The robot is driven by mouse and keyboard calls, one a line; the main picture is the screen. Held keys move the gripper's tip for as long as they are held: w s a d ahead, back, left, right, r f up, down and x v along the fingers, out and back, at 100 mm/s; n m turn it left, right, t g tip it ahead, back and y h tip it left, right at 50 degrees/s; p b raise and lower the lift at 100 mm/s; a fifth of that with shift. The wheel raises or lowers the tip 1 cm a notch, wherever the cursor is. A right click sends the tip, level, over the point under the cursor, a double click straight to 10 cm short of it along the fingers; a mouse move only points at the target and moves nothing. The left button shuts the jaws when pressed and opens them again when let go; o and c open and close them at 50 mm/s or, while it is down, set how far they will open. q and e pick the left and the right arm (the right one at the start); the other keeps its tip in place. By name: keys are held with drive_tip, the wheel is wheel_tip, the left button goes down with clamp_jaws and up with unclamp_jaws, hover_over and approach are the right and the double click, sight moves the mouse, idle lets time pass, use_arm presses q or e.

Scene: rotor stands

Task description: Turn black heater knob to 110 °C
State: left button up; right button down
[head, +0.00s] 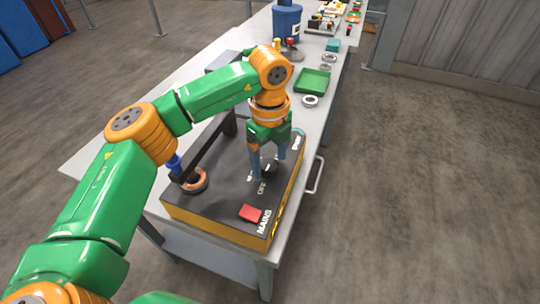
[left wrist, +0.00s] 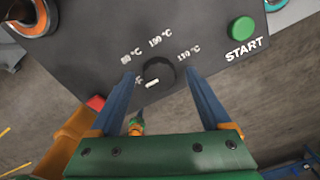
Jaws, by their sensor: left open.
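The black heater knob (head: 268,168) sits on top of the dark heater box (head: 215,205). In the left wrist view the knob (left wrist: 160,70) is round with a white mark at its lower left, on the side of the partly hidden OFF label. The 110 °C label (left wrist: 188,53) is to its upper right; two other temperature labels are at its upper left and above. My left gripper (head: 267,164) points down over the knob. In the left wrist view its blue fingers (left wrist: 160,76) are open, one on each side of the knob, with visible gaps.
A red MAINS switch (head: 250,213) and a green START button (left wrist: 242,28) are on the same panel. A ring-shaped part (head: 193,181) with an orange inside is at the box's left. A green tray (head: 312,81) and a metal ring (head: 311,100) lie farther back on the table.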

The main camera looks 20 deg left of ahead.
use_arm(q)
drive_tip(key=shift+s, duration=0.15)
drive_tip(key=shift+d, duration=0.1)
drive_tip(key=shift+c, duration=1.3)
clamp_jaws()
